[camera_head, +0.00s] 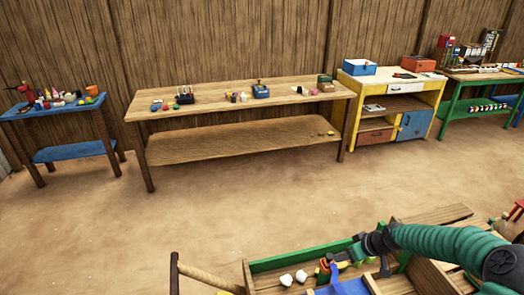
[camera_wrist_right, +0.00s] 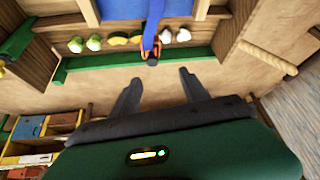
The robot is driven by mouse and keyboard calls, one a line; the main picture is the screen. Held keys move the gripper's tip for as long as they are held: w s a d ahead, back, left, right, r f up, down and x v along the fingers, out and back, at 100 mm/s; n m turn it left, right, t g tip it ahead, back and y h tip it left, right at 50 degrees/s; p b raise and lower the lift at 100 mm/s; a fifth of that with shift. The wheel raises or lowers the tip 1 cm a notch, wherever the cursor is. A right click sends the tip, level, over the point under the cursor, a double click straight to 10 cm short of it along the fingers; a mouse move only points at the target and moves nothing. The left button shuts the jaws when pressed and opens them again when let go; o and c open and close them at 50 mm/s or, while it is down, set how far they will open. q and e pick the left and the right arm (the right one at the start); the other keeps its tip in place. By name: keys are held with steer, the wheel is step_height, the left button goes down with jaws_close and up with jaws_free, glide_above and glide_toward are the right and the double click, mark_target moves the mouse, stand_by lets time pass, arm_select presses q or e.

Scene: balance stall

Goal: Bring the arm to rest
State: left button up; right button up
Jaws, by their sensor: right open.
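My right arm (camera_head: 450,245) reaches in from the right in the head view, green with black joints. Its gripper (camera_head: 356,252) is above the near wooden stall (camera_head: 420,270). In the right wrist view the gripper (camera_wrist_right: 159,80) has its two dark fingers spread, with nothing between them. A blue bar with an orange and black end (camera_wrist_right: 151,50) lies beyond the fingertips, apart from them as far as I can tell. My left gripper is not in view.
The stall has a green rail (camera_wrist_right: 90,65). White lumps (camera_head: 293,278) and green and yellow pieces (camera_wrist_right: 93,43) lie beside the blue bar. Across the open dirt floor (camera_head: 200,210) stand a long wooden table (camera_head: 225,98), a blue table (camera_head: 60,110) and a yellow cabinet (camera_head: 400,85).

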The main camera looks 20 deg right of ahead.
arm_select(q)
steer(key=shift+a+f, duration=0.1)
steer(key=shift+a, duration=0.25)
arm_select(e)
steer(key=s+a+r+g, duration=0.1)
steer(key=s+a, duration=0.3)
steer(key=a, duration=0.5)
steer(key=s+a+r+g, duration=0.1)
steer(key=s+a+r, duration=0.2)
steer(key=a, duration=0.7)
steer(key=s+a+r+m+g+h, duration=0.1)
steer(key=s+a, duration=0.6)
steer(key=a, duration=0.2)
steer(key=shift+a+r, duration=0.4)
